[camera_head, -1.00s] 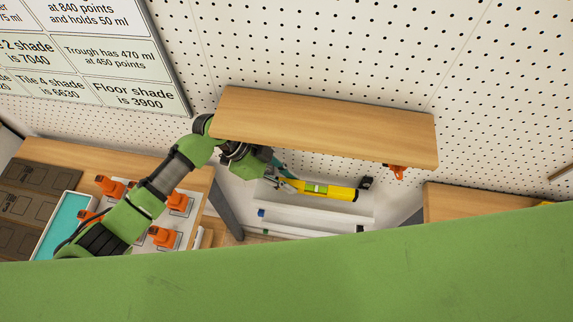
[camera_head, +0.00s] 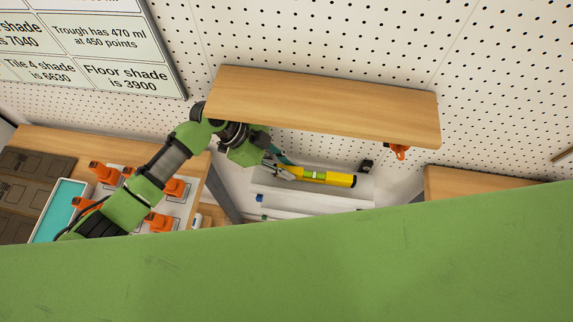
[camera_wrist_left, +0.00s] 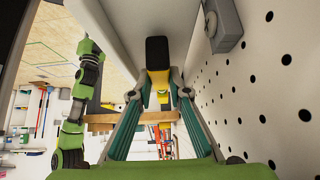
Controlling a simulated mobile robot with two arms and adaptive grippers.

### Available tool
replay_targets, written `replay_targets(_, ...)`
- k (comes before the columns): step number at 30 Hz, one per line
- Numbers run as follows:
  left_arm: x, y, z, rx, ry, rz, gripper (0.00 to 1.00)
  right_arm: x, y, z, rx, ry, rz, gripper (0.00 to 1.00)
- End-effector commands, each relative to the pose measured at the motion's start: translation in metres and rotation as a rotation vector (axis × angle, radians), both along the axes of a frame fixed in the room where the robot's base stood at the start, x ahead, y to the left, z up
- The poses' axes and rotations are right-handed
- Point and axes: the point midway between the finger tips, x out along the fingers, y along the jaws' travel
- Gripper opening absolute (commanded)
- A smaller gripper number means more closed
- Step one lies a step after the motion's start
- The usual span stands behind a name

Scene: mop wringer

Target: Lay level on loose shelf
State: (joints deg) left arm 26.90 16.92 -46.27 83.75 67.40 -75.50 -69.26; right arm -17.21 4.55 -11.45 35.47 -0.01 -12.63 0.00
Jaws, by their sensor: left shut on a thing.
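The loose shelf (camera_head: 330,108) is a long light-wood board against the pegboard in the head view, its right end slightly lower in the picture. The level (camera_head: 322,177) is a yellow bar with a green vial, below the shelf in the picture. My left gripper (camera_head: 282,171) is shut on the level near its left end. In the left wrist view the level (camera_wrist_left: 158,78), with a black end, points away between the fingers of my left gripper (camera_wrist_left: 159,95). The shelf hides part of my left wrist. My right gripper is not in view.
An orange clamp-like part (camera_head: 397,151) hangs under the shelf's right end. A white ledge (camera_head: 305,203) lies below the level. Orange items (camera_head: 160,221) and a teal tray (camera_head: 58,210) are on the left bench. A wooden top (camera_head: 480,184) is at right.

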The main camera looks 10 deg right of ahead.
Motion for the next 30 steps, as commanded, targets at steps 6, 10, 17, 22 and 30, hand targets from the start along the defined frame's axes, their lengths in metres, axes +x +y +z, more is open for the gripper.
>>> replay_targets(6,0.0,0.0,0.001,-0.001,0.0,0.001,0.0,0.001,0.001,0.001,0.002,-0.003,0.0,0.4)
replay_targets(10,0.0,0.0,0.0,-0.001,0.0,0.001,0.0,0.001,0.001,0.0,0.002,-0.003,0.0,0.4)
replay_targets(17,0.0,0.0,-0.004,-0.001,0.0,0.001,0.0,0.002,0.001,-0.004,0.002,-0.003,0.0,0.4)
replay_targets(22,0.0,0.0,-0.006,-0.001,0.0,0.001,0.0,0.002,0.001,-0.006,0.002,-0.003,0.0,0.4)
replay_targets(30,0.0,0.0,-0.009,-0.001,0.0,0.001,0.25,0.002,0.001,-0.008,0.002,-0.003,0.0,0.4)
